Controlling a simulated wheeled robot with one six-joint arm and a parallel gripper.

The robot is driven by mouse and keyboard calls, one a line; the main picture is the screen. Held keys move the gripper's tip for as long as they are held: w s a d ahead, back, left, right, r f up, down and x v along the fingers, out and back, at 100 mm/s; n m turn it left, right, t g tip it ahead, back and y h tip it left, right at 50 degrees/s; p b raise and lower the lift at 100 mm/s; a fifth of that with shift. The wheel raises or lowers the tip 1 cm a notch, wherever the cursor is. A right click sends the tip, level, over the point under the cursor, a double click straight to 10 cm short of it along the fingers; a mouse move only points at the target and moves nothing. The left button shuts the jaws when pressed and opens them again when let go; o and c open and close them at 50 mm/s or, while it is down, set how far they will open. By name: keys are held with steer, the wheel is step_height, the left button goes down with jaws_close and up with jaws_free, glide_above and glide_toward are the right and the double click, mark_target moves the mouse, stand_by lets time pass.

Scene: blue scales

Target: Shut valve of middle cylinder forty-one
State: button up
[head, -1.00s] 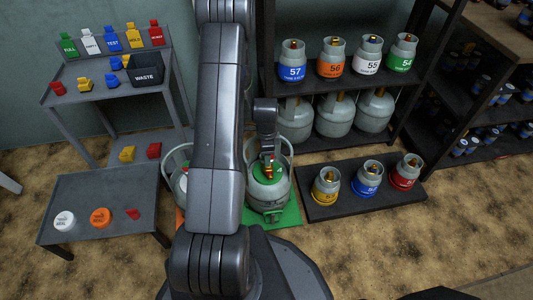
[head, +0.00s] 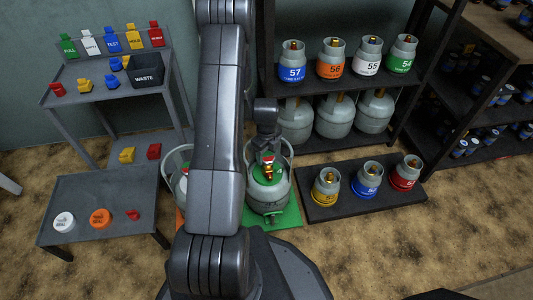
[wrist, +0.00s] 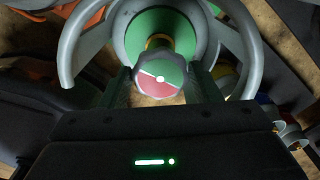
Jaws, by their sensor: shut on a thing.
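The middle cylinder (head: 266,204), grey with a green top, stands upright on a green mat (head: 290,214), partly behind my arm. Its number is not readable. My gripper (head: 267,151) is over its top, inside the grey collar. In the wrist view my gripper (wrist: 161,88) is shut on the valve knob (wrist: 160,80), one finger on each side. The knob face is part green and part red, with a white line across it. The brass stem and green cylinder top (wrist: 190,30) show behind the knob, with the grey collar (wrist: 72,45) around them.
Another cylinder (head: 176,165) stands at left, mostly hidden by my arm. A dark tray (head: 335,208) at right holds three small cylinders. A low table (head: 80,185) holds a white, an orange and a red piece. Shelves of cylinders stand behind.

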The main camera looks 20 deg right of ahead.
mark_target(267, 155)
steer(key=shift+m, duration=0.6)
steer(key=o, duration=1)
steer(key=shift+r, duration=0.1)
step_height(267, 155, up, 14)
steer(key=p, duration=0.4)
steer(key=shift+f, duration=0.2)
steer(key=shift+f, duration=0.1)
step_height(267, 155, down, 14)
steer(key=b, duration=0.4)
